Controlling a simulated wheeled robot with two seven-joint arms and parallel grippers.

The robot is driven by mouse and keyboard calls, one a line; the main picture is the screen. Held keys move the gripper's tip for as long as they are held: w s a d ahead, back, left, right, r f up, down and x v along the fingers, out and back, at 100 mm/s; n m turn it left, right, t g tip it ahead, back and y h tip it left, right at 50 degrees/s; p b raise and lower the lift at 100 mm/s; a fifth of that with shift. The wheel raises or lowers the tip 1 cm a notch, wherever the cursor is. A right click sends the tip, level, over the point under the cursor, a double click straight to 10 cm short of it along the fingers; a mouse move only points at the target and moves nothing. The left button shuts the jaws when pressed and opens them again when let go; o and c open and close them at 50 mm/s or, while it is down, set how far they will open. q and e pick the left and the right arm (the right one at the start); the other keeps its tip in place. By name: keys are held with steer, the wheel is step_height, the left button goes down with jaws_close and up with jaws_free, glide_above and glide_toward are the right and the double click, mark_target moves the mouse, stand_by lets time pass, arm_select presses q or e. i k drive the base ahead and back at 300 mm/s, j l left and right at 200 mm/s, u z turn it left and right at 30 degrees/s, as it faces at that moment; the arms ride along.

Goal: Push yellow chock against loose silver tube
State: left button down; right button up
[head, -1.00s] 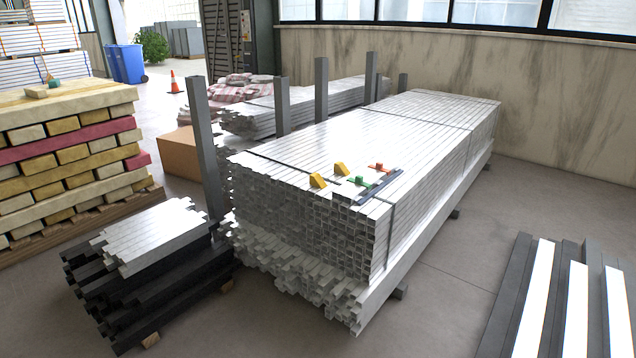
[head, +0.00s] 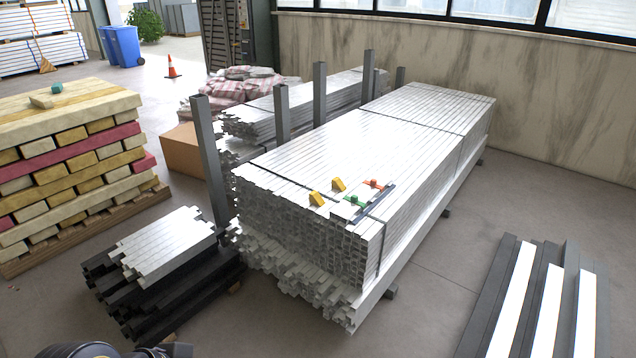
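Two yellow chocks lie on top of the large stack of silver tubes (head: 400,122), near its front end. One yellow chock (head: 317,198) is nearer the front edge; the other yellow chock (head: 338,184) is just behind it, to the right. I cannot tell a loose silver tube apart from the stacked ones, nor whether either chock touches one. Neither of my grippers shows clearly; only a dark rounded part of my own body shows at the bottom left edge.
A green-handled item (head: 352,200), an orange-red item (head: 374,184) and a dark bar (head: 376,203) lie right of the chocks. Grey posts (head: 210,160) stand along the stack's left side. Dark and white bars (head: 540,300) lie at right. Open floor (head: 445,290) lies between.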

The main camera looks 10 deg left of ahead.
mark_target(315, 197)
steer(key=i+j+z, duration=0.2)
steer(key=z, duration=0.25)
steer(key=i+j+z, duration=0.45)
steer(key=i+j, duration=0.2)
steer(key=i+j+z, duration=0.1)
steer(key=j, duration=0.35)
steer(key=i+j, duration=0.3)
steer(key=i+j+z, duration=0.1)
steer(key=j, duration=0.25)
steer(key=i+j, duration=0.25)
steer(key=j+z, duration=0.05)
steer(key=j, duration=0.05)
